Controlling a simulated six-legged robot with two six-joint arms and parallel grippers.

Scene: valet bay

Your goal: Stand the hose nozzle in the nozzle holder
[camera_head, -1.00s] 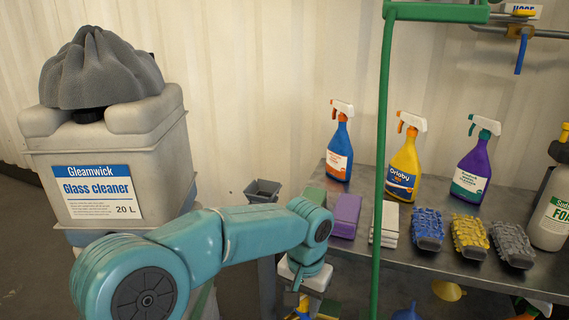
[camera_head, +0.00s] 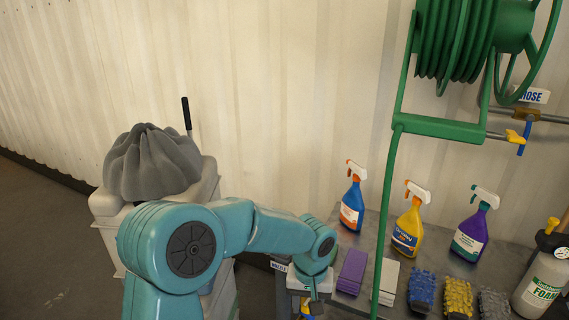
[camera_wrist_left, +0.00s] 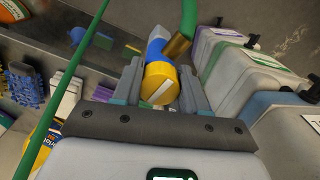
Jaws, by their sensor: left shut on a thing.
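My left gripper (camera_wrist_left: 160,78) is shut on the hose nozzle (camera_wrist_left: 160,84), which has a yellow end and a blue body. A brass coupling and green hose (camera_wrist_left: 188,18) show at the nozzle's far end. In the head view the left gripper (camera_head: 310,298) hangs at the shelf's left end, with a bit of yellow and blue nozzle (camera_head: 306,310) below it. A white label reading NOZZLE (camera_head: 278,266) shows just left of the gripper. The nozzle holder itself is not clearly seen; my arm covers that area. My right gripper is not in view.

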